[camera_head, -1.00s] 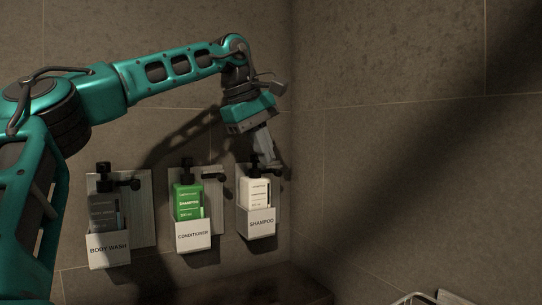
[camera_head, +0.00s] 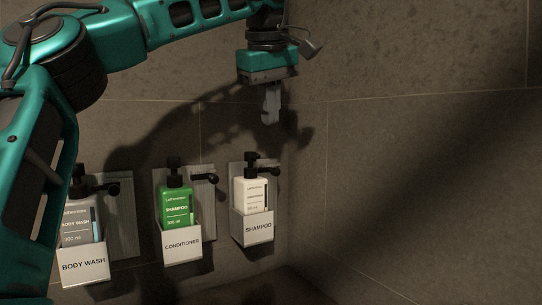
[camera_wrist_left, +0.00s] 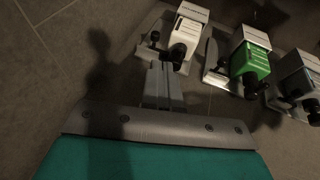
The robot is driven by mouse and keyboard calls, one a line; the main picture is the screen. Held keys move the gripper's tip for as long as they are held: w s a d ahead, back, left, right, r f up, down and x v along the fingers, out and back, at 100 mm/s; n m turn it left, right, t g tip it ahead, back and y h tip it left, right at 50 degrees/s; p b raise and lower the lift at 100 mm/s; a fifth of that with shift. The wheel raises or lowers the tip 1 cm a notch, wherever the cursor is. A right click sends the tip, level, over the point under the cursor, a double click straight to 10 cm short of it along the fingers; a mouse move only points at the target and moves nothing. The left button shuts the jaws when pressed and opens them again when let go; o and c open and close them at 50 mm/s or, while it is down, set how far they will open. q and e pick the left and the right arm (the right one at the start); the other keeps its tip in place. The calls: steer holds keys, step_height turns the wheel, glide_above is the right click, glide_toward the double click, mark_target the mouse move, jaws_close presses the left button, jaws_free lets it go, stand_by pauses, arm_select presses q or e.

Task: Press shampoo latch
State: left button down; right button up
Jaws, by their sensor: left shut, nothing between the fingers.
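The shampoo bottle (camera_head: 251,194) is white with a black pump (camera_head: 250,160). It sits upright in a white holder labelled SHAMPOO (camera_head: 258,229), the rightmost of the wall dispensers. A black latch (camera_head: 273,172) sticks out at the right of the bottle's pump. My left gripper (camera_head: 270,119) is shut and empty, pointing down, above the shampoo dispenser and apart from it. In the left wrist view the shut fingers (camera_wrist_left: 163,66) point toward the white shampoo bottle (camera_wrist_left: 187,36) and its dark latch (camera_wrist_left: 154,37). My right gripper is not in view.
A green conditioner bottle (camera_head: 176,209) stands in its holder left of the shampoo. A grey body wash bottle (camera_head: 80,222) is farther left, partly near my arm. The tiled wall on the right (camera_head: 430,180) is bare, and the corner lies close beside the shampoo.

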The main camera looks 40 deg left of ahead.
mark_target(272, 172)
arm_select(q)
steer(key=shift+f, duration=0.15)
steer(key=x, duration=0.9)
steer(key=shift+w+a+f, duration=0.15)
steer(key=shift+w+f, duration=0.05)
steer(key=shift+f, duration=0.15)
